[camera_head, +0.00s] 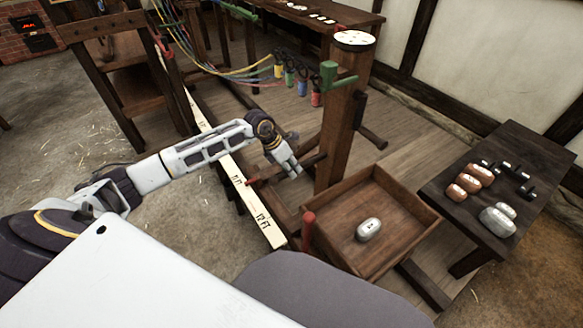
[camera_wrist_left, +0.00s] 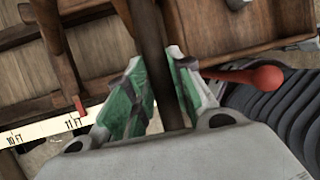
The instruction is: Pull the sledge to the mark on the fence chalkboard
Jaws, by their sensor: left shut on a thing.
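The sledge (camera_head: 345,140) is a dark wooden frame with a thick upright post and a tray (camera_head: 410,198) holding one grey weight (camera_head: 369,229). My left gripper (camera_head: 293,168) is beside the post, shut on a dark bar (camera_wrist_left: 152,45) that passes between its green-padded fingers. The pale measuring fence (camera_head: 262,222) runs along the left of the sledge, with foot marks up to 12 FT. A small red pointer (camera_wrist_left: 78,104) is close to the 11 FT mark in the wrist view. No chalkboard can be made out. My right gripper is out of view.
A red-knobbed lever (camera_head: 308,222) stands at the tray's near corner. Coloured strands run to several hanging hooks (camera_head: 290,78) behind the post. A dark bench (camera_head: 455,205) at right holds several weights. A wooden frame (camera_head: 125,80) stands at left; floor left of the fence is open.

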